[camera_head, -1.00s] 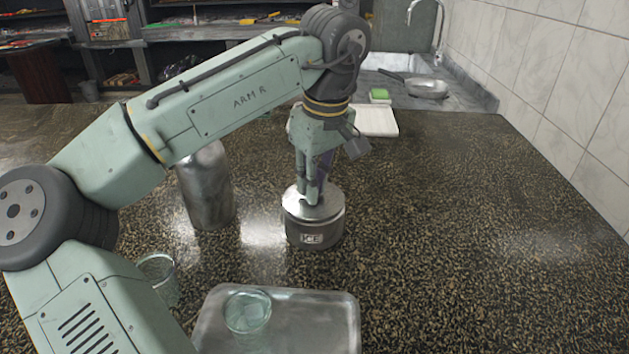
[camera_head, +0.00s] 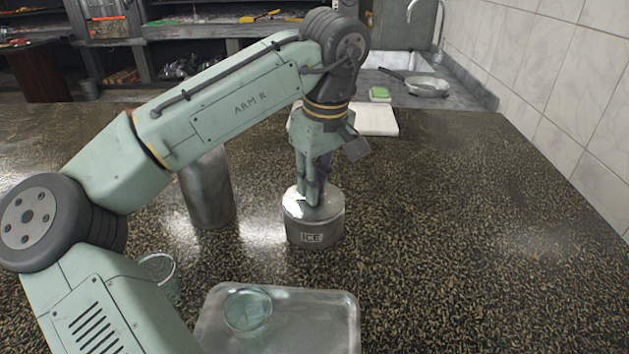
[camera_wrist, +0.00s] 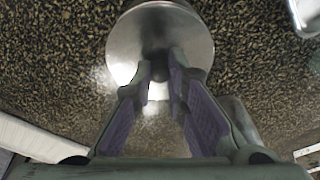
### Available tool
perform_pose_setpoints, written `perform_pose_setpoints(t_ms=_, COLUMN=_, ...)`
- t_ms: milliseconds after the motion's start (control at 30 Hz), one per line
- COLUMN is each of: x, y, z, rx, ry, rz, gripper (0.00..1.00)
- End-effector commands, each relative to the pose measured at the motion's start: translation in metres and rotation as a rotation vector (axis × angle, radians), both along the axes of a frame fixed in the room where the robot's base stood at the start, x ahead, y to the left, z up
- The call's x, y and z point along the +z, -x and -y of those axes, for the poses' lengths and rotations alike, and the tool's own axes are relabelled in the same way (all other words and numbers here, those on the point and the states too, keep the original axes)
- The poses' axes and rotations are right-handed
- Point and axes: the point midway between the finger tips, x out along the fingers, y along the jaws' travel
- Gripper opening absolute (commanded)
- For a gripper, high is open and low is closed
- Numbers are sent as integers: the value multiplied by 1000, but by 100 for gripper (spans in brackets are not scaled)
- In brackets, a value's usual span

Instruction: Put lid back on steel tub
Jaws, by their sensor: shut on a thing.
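The steel tub (camera_head: 314,236), marked ICE, stands upright on the dark speckled counter near the middle of the head view. Its shiny round lid (camera_head: 296,209) lies on top of the tub and looks level; a thin gap at the rim is too small to judge. The lid also fills the top middle of the wrist view (camera_wrist: 190,42). My gripper (camera_head: 313,203) points down from above and is shut on the lid's dark central knob (camera_wrist: 156,60), mostly hidden between the fingertips.
A metal tray (camera_head: 300,325) with a glass (camera_head: 247,310) lies in front. Another glass (camera_head: 160,270) and a tall steel canister (camera_head: 208,190) stand at left, close to my arm. A white board (camera_head: 376,121) lies behind. The counter at right is clear.

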Motion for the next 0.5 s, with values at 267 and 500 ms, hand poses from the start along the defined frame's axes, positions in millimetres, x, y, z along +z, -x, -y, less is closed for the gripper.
perform_pose_setpoints(t_ms=267, x=0, y=0, z=0, rx=0, ry=-1, rz=1, gripper=16)
perform_pose_setpoints(t_ms=500, x=0, y=0, z=0, rx=-1, ry=-2, rz=0, gripper=32)
